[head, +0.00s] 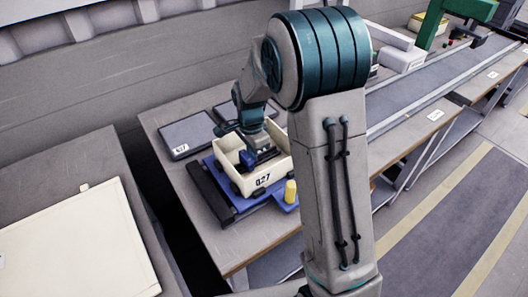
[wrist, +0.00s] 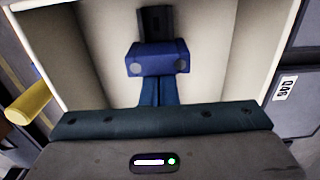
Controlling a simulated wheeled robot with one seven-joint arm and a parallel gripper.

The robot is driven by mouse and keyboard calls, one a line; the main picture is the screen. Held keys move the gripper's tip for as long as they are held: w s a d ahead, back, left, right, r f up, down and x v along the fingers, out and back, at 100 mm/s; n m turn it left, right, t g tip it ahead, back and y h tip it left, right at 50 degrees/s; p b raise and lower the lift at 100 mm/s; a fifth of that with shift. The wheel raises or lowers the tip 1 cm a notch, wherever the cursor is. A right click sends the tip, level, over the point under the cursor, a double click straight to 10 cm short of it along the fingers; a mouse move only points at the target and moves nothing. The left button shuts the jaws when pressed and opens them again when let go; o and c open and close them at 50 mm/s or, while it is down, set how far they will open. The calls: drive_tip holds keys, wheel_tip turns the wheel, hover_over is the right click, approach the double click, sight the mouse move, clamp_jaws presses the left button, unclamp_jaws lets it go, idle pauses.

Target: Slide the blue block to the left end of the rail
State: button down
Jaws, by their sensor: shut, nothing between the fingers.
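The blue block (wrist: 158,58) sits on a dark rail (wrist: 155,19) inside a cream bin (wrist: 92,50) in the wrist view. The rail shows beyond the block; the rest of it is hidden under the block and my gripper. My gripper (wrist: 160,92) is shut and empty, its teal fingers close together against or just short of the block's near face; I cannot tell if they touch. My fingertips are hard to make out there.
The bin's walls rise around the block. A yellow cylinder (head: 291,191) stands on a blue base (head: 281,206) at the bin's near right. A dark bar (head: 208,191) lies left of the bin, and a flat grey panel (head: 186,136) lies behind it.

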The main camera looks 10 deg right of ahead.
drive_tip(key=shift+s+a, duration=0.3)
drive_tip(key=shift+a, duration=0.45)
idle(1.8)
drive_tip(key=shift+w+d, duration=0.15)
drive_tip(key=shift+d, duration=0.25)
idle(0.9)
drive_tip(key=shift+r+p, duration=0.75)
drive_tip(key=shift+r, duration=0.3)
drive_tip(key=shift+r+p, duration=0.45)
drive_tip(key=shift+r, duration=0.1)
drive_tip(key=shift+w+d+r+p, duration=0.1)
drive_tip(key=shift+d+r+p, duration=0.1)
drive_tip(key=shift+r+p, duration=0.65)
drive_tip(key=shift+w+d+r+p, duration=0.15)
drive_tip(key=shift+r+p, duration=0.35)
drive_tip(key=shift+r, duration=0.6)
drive_tip(key=shift+s, duration=0.1)
